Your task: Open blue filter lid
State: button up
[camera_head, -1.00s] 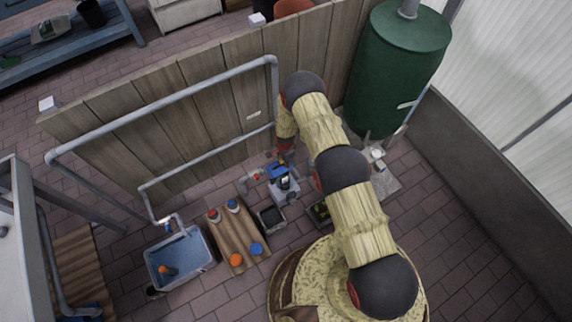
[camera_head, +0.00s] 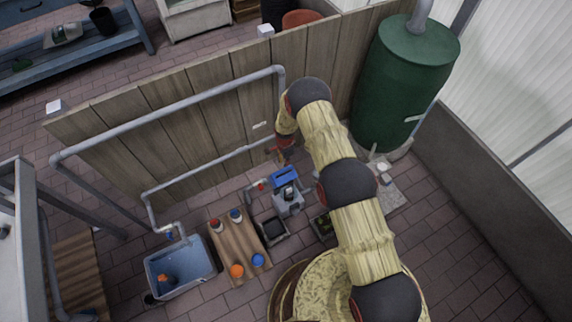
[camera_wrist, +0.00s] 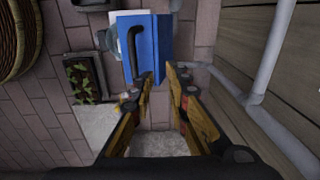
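The blue filter lid (camera_head: 285,176) is on top of the grey filter box (camera_head: 290,205), low in front of the wooden fence. It looks tilted up at the fence side, though its exact angle is hard to tell. In the wrist view the blue lid (camera_wrist: 152,45) shows a dark curved handle (camera_wrist: 132,48) on its left part. My gripper (camera_wrist: 159,75) has its fingers apart with nothing between them, the tips close to the lid's lower edge. Contact cannot be told. In the head view my gripper (camera_head: 277,156) is beside the lid, on the fence side.
Grey pipes (camera_head: 215,162) run along the wooden fence (camera_head: 190,120), close to my gripper. A dark tray (camera_head: 272,229), a wooden board (camera_head: 240,252) with several coloured-capped items and a blue-lined tub (camera_head: 180,268) are to the left. A green tank (camera_head: 405,85) stands right.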

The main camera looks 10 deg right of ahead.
jog(key=shift+w+a+r, duration=0.15)
jog(key=shift+w+r, duration=0.25)
jog(key=shift+w, duration=0.05)
jog(key=shift+b, duration=0.3)
notch_tip(320, 180, up, 12)
jog(key=shift+s, duration=0.45)
jog(key=shift+f, duration=0.1)
